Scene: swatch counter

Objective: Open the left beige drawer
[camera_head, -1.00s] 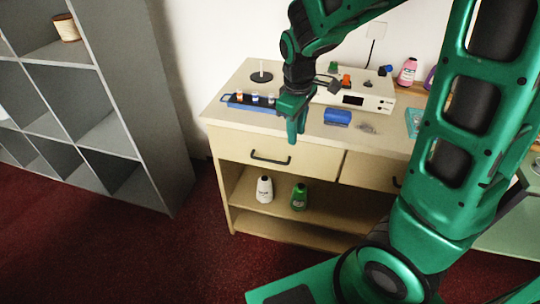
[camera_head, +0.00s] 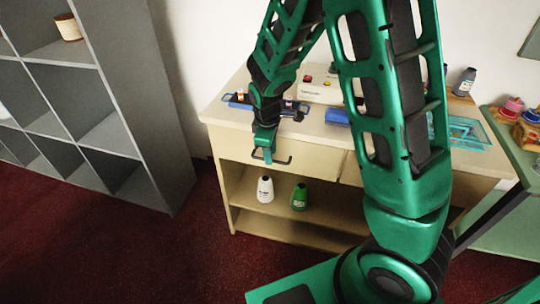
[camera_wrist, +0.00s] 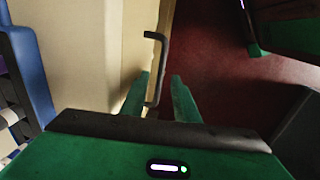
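The left beige drawer (camera_head: 318,158) is the left front panel under the counter top and looks closed. Its dark bar handle (camera_head: 283,161) is partly hidden behind my gripper (camera_head: 264,153) in the head view. In the wrist view the handle (camera_wrist: 155,66) stands out from the beige drawer front (camera_wrist: 133,50). My gripper (camera_wrist: 160,95) is open, its two green fingers apart. The near end of the handle lies between the fingertips or just beyond them; I cannot tell whether they touch it.
A white bottle (camera_head: 265,189) and a green bottle (camera_head: 299,197) stand on the shelf below the drawer. A blue rack (camera_head: 238,101) lies on the counter top (camera_head: 225,111). A grey shelf unit (camera_head: 150,120) stands to the left. Red floor between is clear.

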